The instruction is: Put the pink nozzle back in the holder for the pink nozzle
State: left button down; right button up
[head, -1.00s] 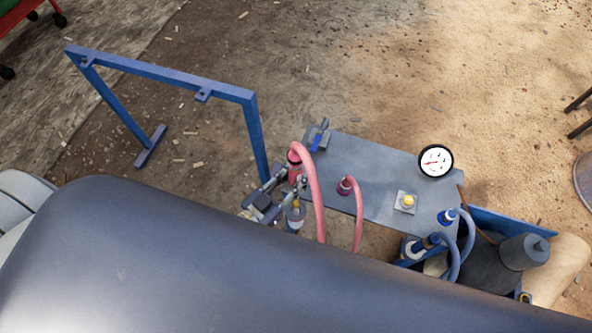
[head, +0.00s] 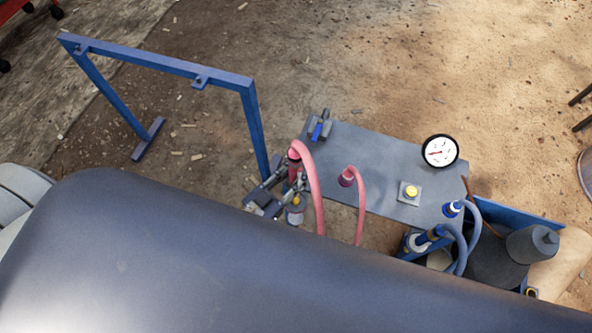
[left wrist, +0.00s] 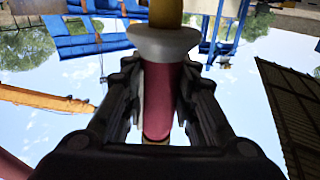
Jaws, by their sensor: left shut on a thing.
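My left gripper (head: 284,185) is shut on the pink nozzle (head: 295,170) beside the left end of the grey panel in the head view. The nozzle is roughly upright, with its thick pink hose arching down to the right. In the left wrist view the pink nozzle (left wrist: 158,95) sits between both fingers, with a whitish collar and a yellow tip beyond them. A grey bracket with a blue part (head: 319,128) stands at the panel's upper left corner; I cannot tell whether it is the pink nozzle's holder. My right gripper is not in view.
The grey panel (head: 375,185) carries a pink hose fitting (head: 347,177), a yellow button (head: 411,192) and a round gauge (head: 440,151). Blue hoses (head: 466,240) stand at its right. A blue frame (head: 165,62) rises at the left. A large dark body (head: 200,260) hides the foreground.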

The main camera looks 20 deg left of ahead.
pick_arm(q)
jog(key=shift+f+b, duration=6.4)
jog(key=shift+f, duration=1.45)
jog(key=c, duration=1.2)
grip_release()
jog(key=shift+f, duration=0.1)
jog(key=shift+s, duration=0.1)
